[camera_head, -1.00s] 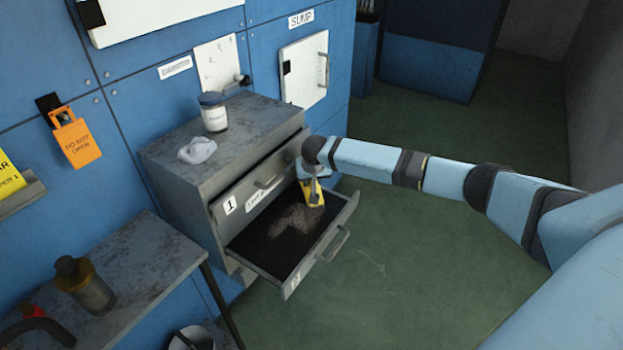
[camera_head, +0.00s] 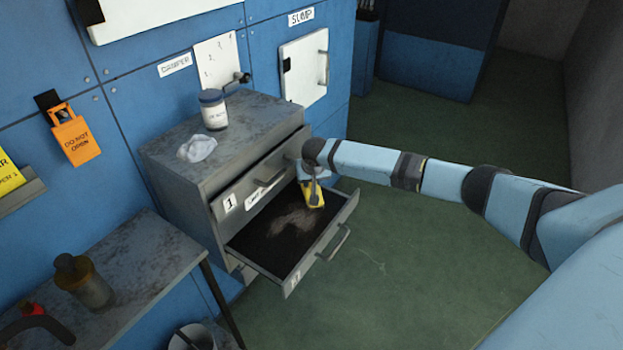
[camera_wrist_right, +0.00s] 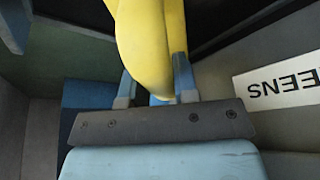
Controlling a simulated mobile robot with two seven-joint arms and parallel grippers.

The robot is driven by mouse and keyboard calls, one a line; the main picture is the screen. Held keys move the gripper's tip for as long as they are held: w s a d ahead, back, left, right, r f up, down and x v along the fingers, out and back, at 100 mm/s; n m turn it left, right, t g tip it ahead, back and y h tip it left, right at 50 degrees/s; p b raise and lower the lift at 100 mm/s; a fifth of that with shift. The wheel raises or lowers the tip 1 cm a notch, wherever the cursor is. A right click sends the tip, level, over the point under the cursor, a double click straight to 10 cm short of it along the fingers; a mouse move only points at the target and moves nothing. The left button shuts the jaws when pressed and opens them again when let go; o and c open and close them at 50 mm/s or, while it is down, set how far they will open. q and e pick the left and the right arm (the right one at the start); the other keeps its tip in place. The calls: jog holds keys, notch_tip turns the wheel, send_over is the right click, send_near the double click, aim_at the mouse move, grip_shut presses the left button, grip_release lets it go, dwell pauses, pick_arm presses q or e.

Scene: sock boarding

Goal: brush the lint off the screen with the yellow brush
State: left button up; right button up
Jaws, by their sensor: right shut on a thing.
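The yellow brush (camera_head: 313,190) is in my right gripper (camera_head: 312,178), which is shut on it above the far right part of the open lower drawer (camera_head: 291,285). In the right wrist view the yellow handle (camera_wrist_right: 146,40) sits between the two fingers (camera_wrist_right: 155,88). The dark screen (camera_head: 262,247) lies in the drawer. A pale grey patch of lint (camera_head: 295,222) spreads over its middle and far side. The brush's bristles are hidden, so I cannot tell whether they touch the screen. My left gripper is not in view.
The grey cabinet (camera_head: 180,185) carries a white jar (camera_head: 213,110) and a crumpled cloth (camera_head: 197,148) on top. The upper drawer (camera_head: 255,185) is slightly open above the screen. A bench (camera_head: 140,262) with a bottle (camera_head: 82,281) stands at the left. The green floor at right is clear.

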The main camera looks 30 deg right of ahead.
aim_at(304, 192)
jog(key=shift+f, duration=0.3)
jog(key=p, duration=0.1)
jog(key=a+p, duration=0.1)
jog(key=s+a+p, duration=0.1)
jog(key=shift+a+r, duration=0.2)
jog(key=shift+r, duration=0.1)
jog(key=shift+s+a+f+p, duration=0.15)
jog(key=shift+a+p, duration=0.2)
jog(key=shift+a, duration=0.05)
